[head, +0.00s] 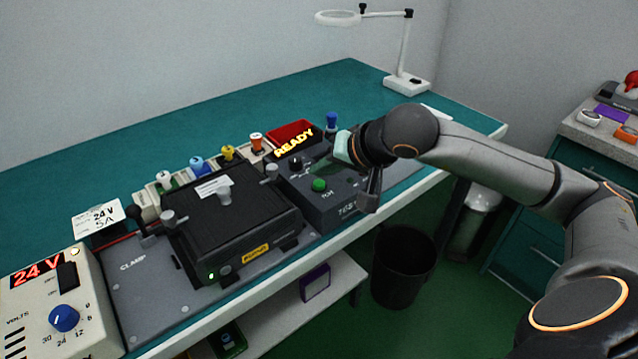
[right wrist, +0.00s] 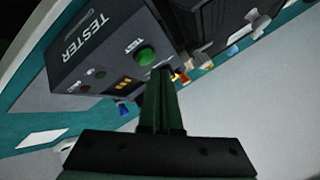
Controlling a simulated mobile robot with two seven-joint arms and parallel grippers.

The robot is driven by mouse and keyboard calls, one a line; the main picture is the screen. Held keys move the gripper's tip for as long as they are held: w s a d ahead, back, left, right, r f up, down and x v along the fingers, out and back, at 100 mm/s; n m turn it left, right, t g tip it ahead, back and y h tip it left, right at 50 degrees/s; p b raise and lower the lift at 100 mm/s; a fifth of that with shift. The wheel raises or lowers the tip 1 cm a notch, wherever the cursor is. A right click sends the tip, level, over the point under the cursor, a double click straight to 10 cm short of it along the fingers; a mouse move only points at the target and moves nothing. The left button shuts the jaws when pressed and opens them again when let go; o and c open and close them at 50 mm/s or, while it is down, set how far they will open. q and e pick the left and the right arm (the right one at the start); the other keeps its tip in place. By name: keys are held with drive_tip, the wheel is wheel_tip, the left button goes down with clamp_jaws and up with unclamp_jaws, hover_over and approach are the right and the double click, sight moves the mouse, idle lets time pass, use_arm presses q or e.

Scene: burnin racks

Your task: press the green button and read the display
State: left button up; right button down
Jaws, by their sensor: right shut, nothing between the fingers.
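The dark grey tester box (head: 335,208) stands at the right end of the row on the bench. Its green button (head: 319,185) is on the top face, and the button also shows in the right wrist view (right wrist: 146,57). The lit display (head: 294,143) at the back of the tester reads READY in yellow letters. My right gripper (head: 318,165) is over the tester, behind the button in the head view. In the right wrist view its shut, empty fingers (right wrist: 161,72) end close beside the button. I cannot tell whether they touch it. My left gripper is not in view.
Left of the tester is a black clamped unit (head: 225,215) with a small green light. A power supply (head: 65,290) at the front left reads 24 V. A red bin (head: 290,133) sits behind the tester. A magnifier lamp (head: 405,82) stands at the back.

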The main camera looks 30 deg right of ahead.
idle(0.8)
idle(0.9)
drive_tip(key=shift+f, duration=0.1)
drive_tip(key=shift+f+b, duration=0.3)
drive_tip(key=shift+b, duration=0.35)
drive_tip(key=shift+f+b, duration=0.45)
drive_tip(key=shift+b, duration=0.15)
idle(0.4)
drive_tip(key=shift+r, duration=0.1)
drive_tip(key=shift+r+p, duration=0.55)
drive_tip(key=shift+r, duration=0.2)
